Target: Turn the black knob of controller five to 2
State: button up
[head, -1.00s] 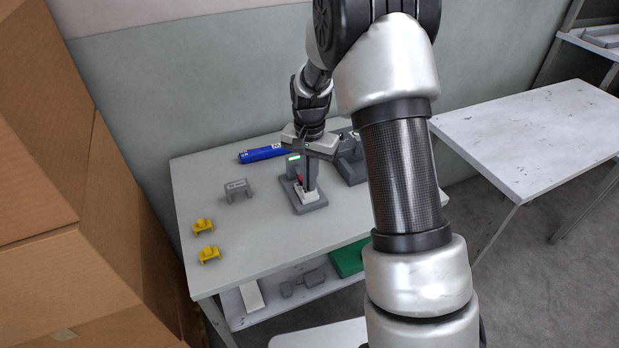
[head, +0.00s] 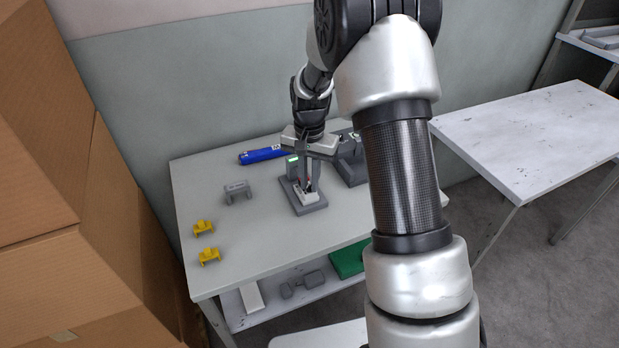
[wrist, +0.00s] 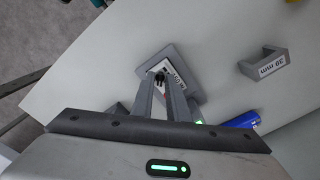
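A grey controller (head: 308,204) with a white face plate stands on the worktable, below my gripper. In the wrist view its white plate (wrist: 177,78) carries dark print too small to read, so I cannot tell its number or setting. A black knob (wrist: 160,77) shows on it at my fingertips. My gripper (head: 310,184) points down over the plate. In the wrist view its two fingers (wrist: 160,82) are apart, with the knob between or just past their tips. Whether they touch it is unclear.
A blue cylinder (head: 262,154) lies behind. Another dark grey fixture (head: 351,165) stands close on the right.

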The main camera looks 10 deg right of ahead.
notch_tip(320, 180, up, 17)
jog(key=p, duration=0.2)
jog(key=shift+r, duration=0.2)
jog(key=shift+r, duration=0.15)
notch_tip(320, 180, up, 7)
jog(key=n+t+p, duration=0.1)
jog(key=p, duration=0.2)
send_over(310, 187)
jog(key=s, duration=0.4)
jog(key=s+r+n+t+p, duration=0.2)
jog(key=s+r+p, duration=0.1)
jog(key=s+r, duration=0.5)
jog(key=s+r+n+t+p, duration=0.2)
jog(key=s+r+p, duration=0.3)
jog(key=s, duration=0.9)
jog(key=shift+s+n+t, duration=0.25)
jog(key=shift+n+t, duration=0.05)
jog(key=shift+n, duration=0.5)
